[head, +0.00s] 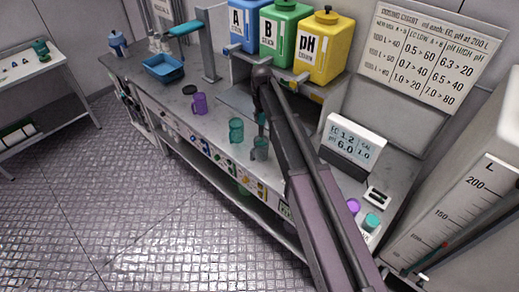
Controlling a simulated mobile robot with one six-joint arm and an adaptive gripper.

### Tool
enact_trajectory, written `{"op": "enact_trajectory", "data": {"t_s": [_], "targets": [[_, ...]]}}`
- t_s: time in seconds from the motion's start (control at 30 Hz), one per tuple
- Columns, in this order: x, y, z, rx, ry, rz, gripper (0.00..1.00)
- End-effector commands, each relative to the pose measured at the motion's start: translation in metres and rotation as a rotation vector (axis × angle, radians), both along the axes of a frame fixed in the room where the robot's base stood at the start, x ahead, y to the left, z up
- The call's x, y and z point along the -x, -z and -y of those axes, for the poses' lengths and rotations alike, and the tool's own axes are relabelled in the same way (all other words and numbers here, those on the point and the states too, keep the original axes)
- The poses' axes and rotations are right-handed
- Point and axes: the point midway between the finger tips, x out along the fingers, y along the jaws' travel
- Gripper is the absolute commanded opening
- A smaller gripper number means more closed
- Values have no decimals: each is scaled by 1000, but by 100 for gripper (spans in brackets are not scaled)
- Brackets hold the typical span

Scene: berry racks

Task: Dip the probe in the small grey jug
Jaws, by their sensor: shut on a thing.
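In the head view my arm reaches up across the bench. My gripper (260,108) is small and dark below the arm's far joint, partly hidden by the arm. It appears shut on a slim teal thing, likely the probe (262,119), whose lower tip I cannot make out. A small grey-green jug (261,146) stands on the bench just below the gripper, partly beside my arm. I cannot tell whether the probe's tip is inside it or above it. A green jug (236,131) stands to its left.
Blue A (243,27), green B (277,40) and yellow pH (316,52) canisters stand on a shelf behind.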

Motion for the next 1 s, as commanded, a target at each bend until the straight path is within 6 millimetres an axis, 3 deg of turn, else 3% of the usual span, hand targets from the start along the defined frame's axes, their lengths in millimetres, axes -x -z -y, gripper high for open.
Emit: {"op": "enact_trajectory", "data": {"t_s": [0.53, 1.0], "targets": [[0, -33, 0, 0, 0, 0, 0], [0, -35, -1, 0, -1, 0, 0]]}}
